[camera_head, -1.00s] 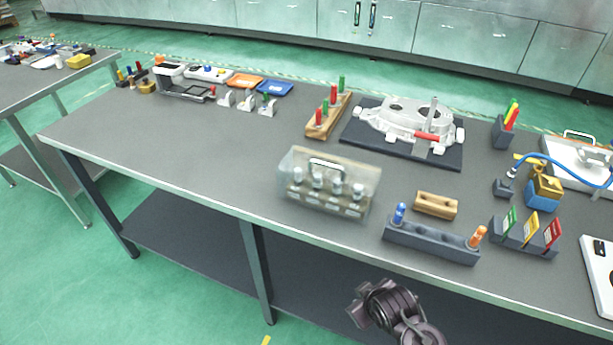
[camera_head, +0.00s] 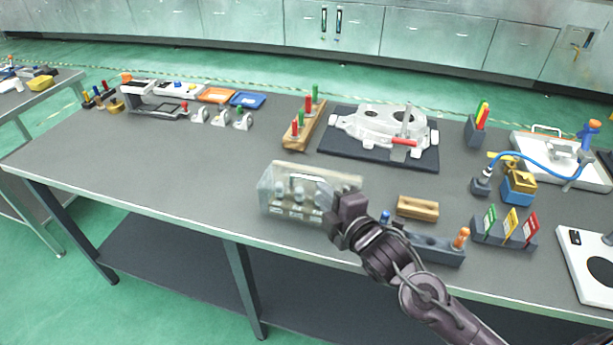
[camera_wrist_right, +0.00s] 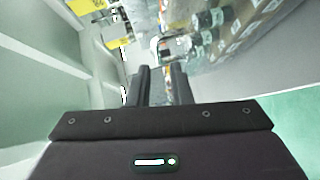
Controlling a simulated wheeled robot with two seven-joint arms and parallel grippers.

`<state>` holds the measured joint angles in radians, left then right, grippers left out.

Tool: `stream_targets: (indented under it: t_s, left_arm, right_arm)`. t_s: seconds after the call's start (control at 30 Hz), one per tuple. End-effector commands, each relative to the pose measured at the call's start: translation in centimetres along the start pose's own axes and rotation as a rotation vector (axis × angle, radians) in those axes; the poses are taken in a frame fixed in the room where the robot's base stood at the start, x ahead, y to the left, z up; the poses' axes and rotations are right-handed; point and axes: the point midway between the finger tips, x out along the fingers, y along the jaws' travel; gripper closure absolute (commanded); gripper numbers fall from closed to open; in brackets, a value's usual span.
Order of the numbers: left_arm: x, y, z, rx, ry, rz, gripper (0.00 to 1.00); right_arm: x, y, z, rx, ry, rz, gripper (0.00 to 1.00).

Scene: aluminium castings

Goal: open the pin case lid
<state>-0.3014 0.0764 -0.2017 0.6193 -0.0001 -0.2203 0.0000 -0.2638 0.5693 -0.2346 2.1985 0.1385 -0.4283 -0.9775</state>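The pin case (camera_head: 268,200) is a clear box near the front edge of the table, with a handle (camera_head: 297,178) and several pins inside. Its clear lid looks shut. My right gripper (camera_head: 340,216) is at the case's right end and hides part of it; I cannot tell whether they touch. In the right wrist view the two fingers (camera_wrist_right: 161,78) stand apart with a gap and nothing clearly gripped. The case (camera_wrist_right: 232,42) with its pins fills the upper right there. My left gripper is not in view.
A grey block (camera_head: 440,250) with a blue and an orange peg is just right of my gripper, partly behind my arm. A wooden block (camera_head: 418,208) lies behind it. A casting (camera_head: 380,125) sits on a dark mat farther back. The table left of the case is clear.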

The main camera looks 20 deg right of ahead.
Motion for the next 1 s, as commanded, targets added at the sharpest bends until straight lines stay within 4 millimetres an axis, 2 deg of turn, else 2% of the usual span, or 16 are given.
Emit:
stream_targets:
  t_s: [0.17, 0.4, 0.6, 0.97, 1.0]
  left_arm:
    - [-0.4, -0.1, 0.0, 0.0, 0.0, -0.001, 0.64]
    - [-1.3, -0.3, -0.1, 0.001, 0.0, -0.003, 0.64]
    - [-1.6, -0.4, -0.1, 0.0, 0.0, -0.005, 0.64]
    - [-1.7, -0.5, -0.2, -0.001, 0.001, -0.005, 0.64]
    - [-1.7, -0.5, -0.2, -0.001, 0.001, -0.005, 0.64]
  right_arm:
    - [1.3, 0.5, -0.1, -0.022, 0.008, 0.018, 0.81]
    - [5.1, 0.7, -0.1, -0.02, 0.007, 0.017, 0.81]
    - [7.3, 0.5, -0.1, -0.019, 0.008, 0.015, 0.81]
    - [7.8, 0.4, -0.1, -0.019, 0.008, 0.014, 0.81]
    - [7.8, 0.4, -0.1, -0.019, 0.008, 0.013, 0.86]
